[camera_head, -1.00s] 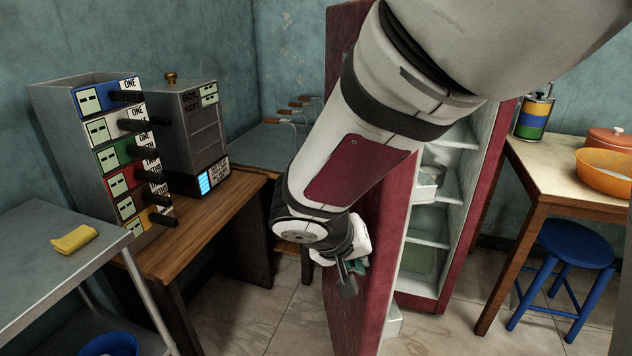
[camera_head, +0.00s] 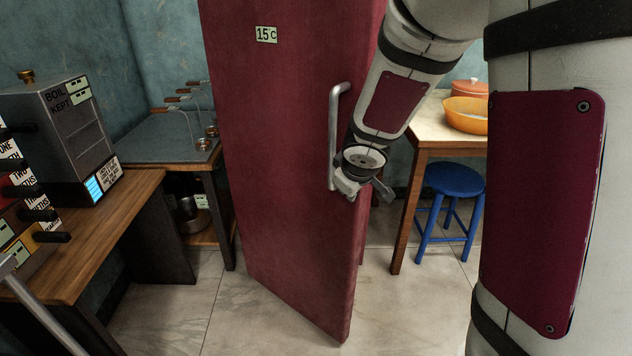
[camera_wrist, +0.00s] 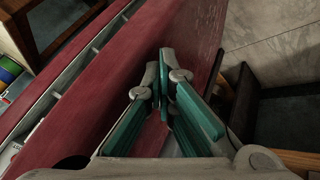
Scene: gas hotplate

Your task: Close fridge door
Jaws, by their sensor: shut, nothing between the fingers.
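The dark red fridge door (camera_head: 285,170) shows its outer face in the head view, with a grey vertical bar handle (camera_head: 334,135) near its right edge and a "15°C" label at the top. The fridge inside does not show there. My gripper (camera_head: 366,192) is shut and empty beside the lower end of the handle, at the door's right edge. I cannot tell whether it touches the door. In the wrist view its teal-padded fingers (camera_wrist: 166,75) are in front of a dark red surface (camera_wrist: 130,65), with a pale grey strip along its left side.
A blue stool (camera_head: 453,182) and a wooden table (camera_head: 431,128) with an orange bowl (camera_head: 465,115) stand right of the door. A wooden bench (camera_head: 130,200) with a grey boiler box (camera_head: 70,130) and a grey hotplate (camera_head: 160,147) are on the left. Tiled floor in front is clear.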

